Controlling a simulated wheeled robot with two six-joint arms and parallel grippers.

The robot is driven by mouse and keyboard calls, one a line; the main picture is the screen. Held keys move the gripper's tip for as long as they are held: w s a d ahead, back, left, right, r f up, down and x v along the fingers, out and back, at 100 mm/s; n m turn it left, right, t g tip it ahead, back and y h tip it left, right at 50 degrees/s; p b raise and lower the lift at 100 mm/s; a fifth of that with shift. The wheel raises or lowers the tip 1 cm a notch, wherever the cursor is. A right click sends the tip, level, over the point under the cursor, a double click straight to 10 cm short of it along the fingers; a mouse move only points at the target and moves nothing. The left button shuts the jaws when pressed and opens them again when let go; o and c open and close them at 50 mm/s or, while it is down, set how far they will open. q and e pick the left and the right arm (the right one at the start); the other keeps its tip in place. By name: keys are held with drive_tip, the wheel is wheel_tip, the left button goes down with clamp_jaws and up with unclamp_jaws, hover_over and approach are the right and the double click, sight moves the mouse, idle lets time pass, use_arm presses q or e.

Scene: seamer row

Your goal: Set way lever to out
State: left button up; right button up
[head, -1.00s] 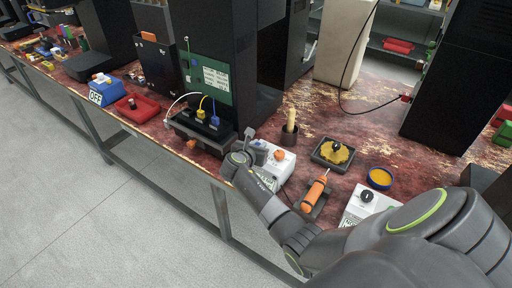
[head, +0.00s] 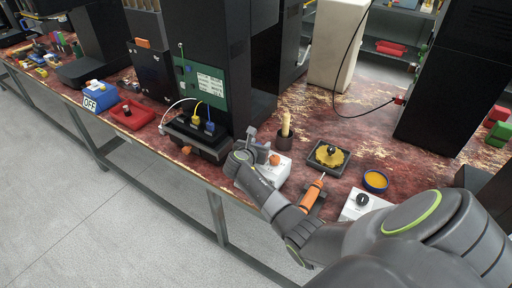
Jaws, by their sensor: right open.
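A white box (head: 277,174) with an orange knob (head: 275,160) stands near the bench's front edge in the head view. My right gripper (head: 257,143) is open, just left of and over this box, and covers its left part. I cannot tell whether its fingers touch anything. A lever that is clearly the way lever cannot be made out; it may be hidden behind my gripper. My left gripper is not in view.
A black unit with yellow and blue plugs (head: 196,137) stands left of my gripper. An orange-handled tool (head: 311,194), a black tray with a yellow piece (head: 328,157), a round blue-rimmed dish (head: 376,181) and a white box with a black knob (head: 362,201) lie to the right.

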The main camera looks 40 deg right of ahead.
drive_tip(key=v, duration=1.7)
drive_tip(key=shift+a, duration=0.1)
